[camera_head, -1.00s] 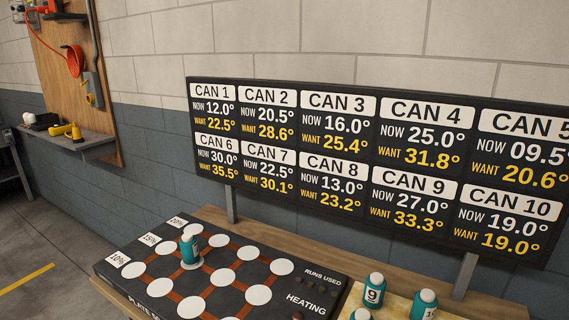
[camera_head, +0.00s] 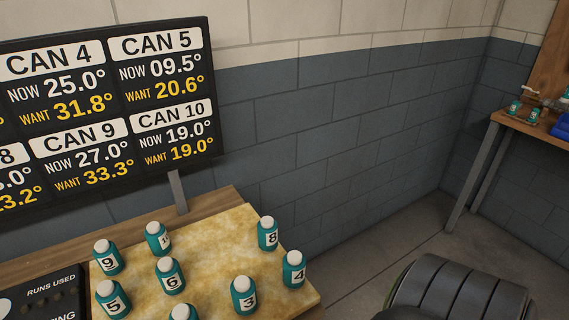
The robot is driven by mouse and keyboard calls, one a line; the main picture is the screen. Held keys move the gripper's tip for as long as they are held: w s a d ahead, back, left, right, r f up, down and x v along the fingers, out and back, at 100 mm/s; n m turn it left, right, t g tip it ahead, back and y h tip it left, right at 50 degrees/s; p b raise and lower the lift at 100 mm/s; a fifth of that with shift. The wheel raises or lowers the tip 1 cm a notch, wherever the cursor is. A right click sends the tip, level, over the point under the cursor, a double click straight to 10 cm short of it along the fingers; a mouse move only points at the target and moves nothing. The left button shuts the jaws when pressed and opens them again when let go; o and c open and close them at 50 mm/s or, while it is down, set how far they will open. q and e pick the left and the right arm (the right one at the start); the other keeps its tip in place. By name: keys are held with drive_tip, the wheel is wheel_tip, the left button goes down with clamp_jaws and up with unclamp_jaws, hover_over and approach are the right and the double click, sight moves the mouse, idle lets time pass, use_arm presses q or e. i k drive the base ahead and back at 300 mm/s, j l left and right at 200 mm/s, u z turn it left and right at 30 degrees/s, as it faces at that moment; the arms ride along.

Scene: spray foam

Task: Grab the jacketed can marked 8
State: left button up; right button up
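The can marked 8 (camera_head: 268,234) is a teal-jacketed can with a white cap. It stands upright near the right back edge of the tan mottled board (camera_head: 215,226) in the head view. The can marked 4 (camera_head: 293,270) stands just in front of it to the right. Neither of my grippers is in view, and nothing touches can 8.
Other teal cans stand on the board, including 9 (camera_head: 107,257), 6 (camera_head: 170,276), 3 (camera_head: 244,296) and 5 (camera_head: 112,299). A black sign (camera_head: 108,117) stands behind. A ribbed dark cylinder (camera_head: 450,290) is at lower right. A shelf (camera_head: 530,127) holds more cans at far right.

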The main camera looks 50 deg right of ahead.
sight(268, 235)
drive_tip(key=z, duration=1.3)
